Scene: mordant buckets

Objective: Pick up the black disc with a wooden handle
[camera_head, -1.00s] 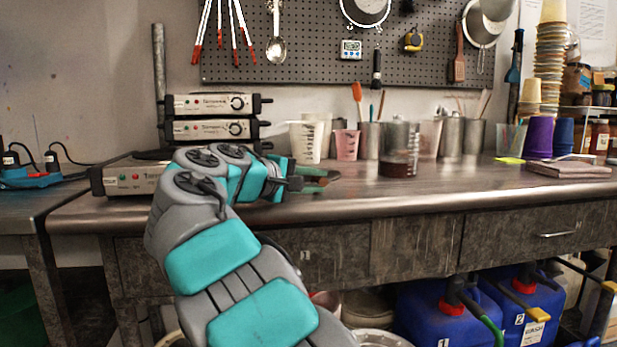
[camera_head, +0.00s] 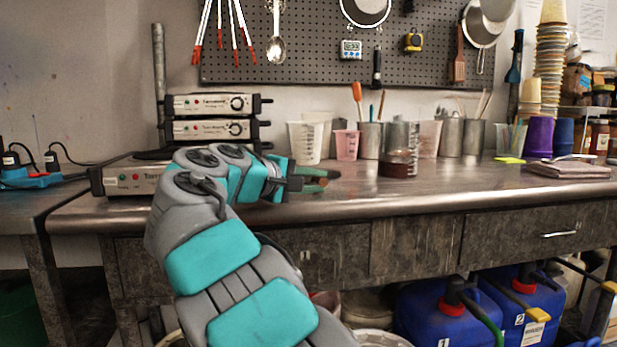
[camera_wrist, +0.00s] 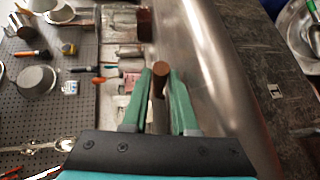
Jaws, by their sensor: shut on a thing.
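My gripper (camera_wrist: 160,82) has two green fingers, closed around a brown wooden handle (camera_wrist: 160,68), whose round end shows between the fingertips in the wrist view. The black disc itself cannot be made out in either view. In the head view, my gripper (camera_head: 316,178) is low over the steel bench, near its front edge and right of the stacked grey units; the grip is partly hidden by my wrist.
The steel bench (camera_head: 450,190) has free room to the right of my gripper. A dark glass jar (camera_head: 397,164) stands to the right, with cups and metal canisters behind. Grey control units (camera_head: 212,130) stand at left. Blue canisters (camera_head: 430,315) sit beneath.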

